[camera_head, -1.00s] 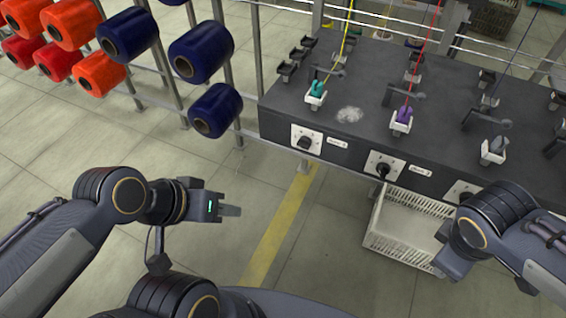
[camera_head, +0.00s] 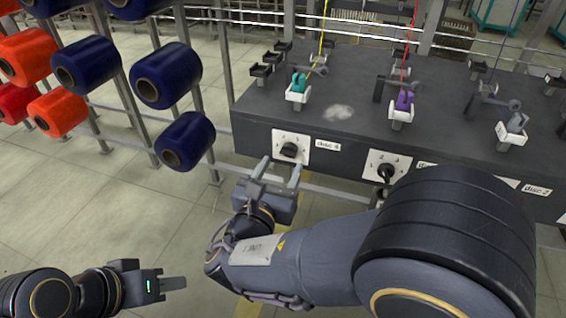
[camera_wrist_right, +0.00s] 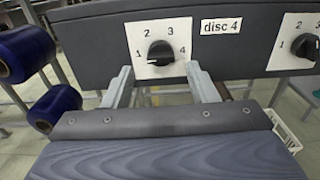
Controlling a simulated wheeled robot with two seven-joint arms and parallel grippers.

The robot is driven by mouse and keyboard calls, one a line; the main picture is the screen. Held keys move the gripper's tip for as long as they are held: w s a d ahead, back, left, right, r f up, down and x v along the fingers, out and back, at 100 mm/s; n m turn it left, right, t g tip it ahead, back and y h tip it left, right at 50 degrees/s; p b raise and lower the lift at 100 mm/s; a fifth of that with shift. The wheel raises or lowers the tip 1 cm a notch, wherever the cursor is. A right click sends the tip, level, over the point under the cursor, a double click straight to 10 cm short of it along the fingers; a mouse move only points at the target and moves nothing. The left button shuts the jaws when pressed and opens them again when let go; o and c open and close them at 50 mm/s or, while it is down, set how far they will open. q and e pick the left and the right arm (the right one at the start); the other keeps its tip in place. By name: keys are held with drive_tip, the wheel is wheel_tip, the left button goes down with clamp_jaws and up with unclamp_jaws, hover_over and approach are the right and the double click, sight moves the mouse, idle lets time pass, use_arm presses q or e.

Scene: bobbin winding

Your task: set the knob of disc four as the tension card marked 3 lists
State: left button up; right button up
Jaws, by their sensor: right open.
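The knob of disc four (camera_head: 289,150) is black, on a white plate on the front face of the dark machine. In the right wrist view the knob (camera_wrist_right: 160,53) is ringed by the numbers 1 to 4, with a "disc 4" label (camera_wrist_right: 221,27) to its right. I cannot tell surely which number it points at. My right gripper (camera_head: 281,172) is open and empty, just below and in front of the knob; its fingers (camera_wrist_right: 158,80) stand apart, one to each side of it. My left gripper (camera_head: 172,284) is low at the left, away from the machine. I see no readable tension card.
A second knob (camera_head: 386,172) sits to the right on the same face. Navy spools (camera_head: 186,141) and orange spools (camera_head: 58,110) hang on a rack at the left. Thread holders, such as the teal one (camera_head: 298,88), stand on the machine top (camera_head: 345,140).

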sight(289, 152)
drive_tip(key=shift+x, duration=1.8)
drive_tip(key=shift+c, duration=0.2)
drive_tip(key=c, duration=0.9)
